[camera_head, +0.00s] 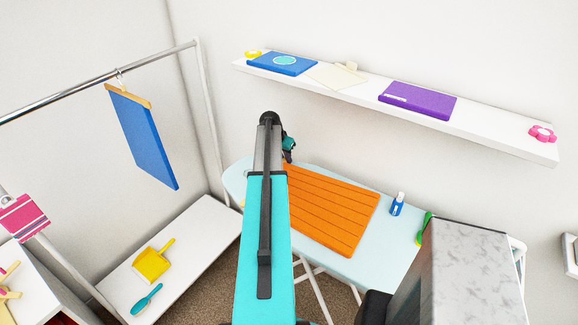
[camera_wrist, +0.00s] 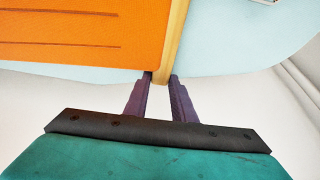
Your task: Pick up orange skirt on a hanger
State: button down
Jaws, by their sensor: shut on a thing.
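The orange skirt (camera_head: 330,210) with pleat lines lies flat on the pale blue ironing board (camera_head: 382,237). In the wrist view the skirt (camera_wrist: 65,35) fills the upper left. Its wooden hanger bar (camera_wrist: 173,38) runs along the skirt's right edge there. My gripper (camera_wrist: 160,80) is shut on the near end of this bar, with one dark finger on each side. In the head view my gripper (camera_head: 289,152) is at the skirt's upper left corner. My arm hides the hanger in that view.
A blue garment (camera_head: 147,138) hangs from a metal rail (camera_head: 90,87) at left. A wall shelf (camera_head: 500,137) with folded items is above the board. A blue bottle (camera_head: 397,207) and a green object (camera_head: 424,228) stand on the board's right side. A yellow dustpan (camera_head: 152,263) lies on a low white surface.

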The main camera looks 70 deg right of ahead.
jog(key=shift+a, duration=0.1)
jog(key=shift+a+r+b, duration=0.1)
jog(key=shift+r+b, duration=0.05)
jog(key=shift+b, duration=0.3)
notch_tip(320, 180, up, 6)
jog(key=b, duration=0.3)
jog(key=shift+r, duration=0.25)
jog(key=w+a+b, duration=0.1)
jog(key=a+b, duration=0.1)
jog(key=a, duration=0.4)
jog(key=w+a+b, duration=0.2)
jog(key=a, duration=0.4)
jog(key=w+a+b, duration=0.2)
jog(key=a, duration=0.5)
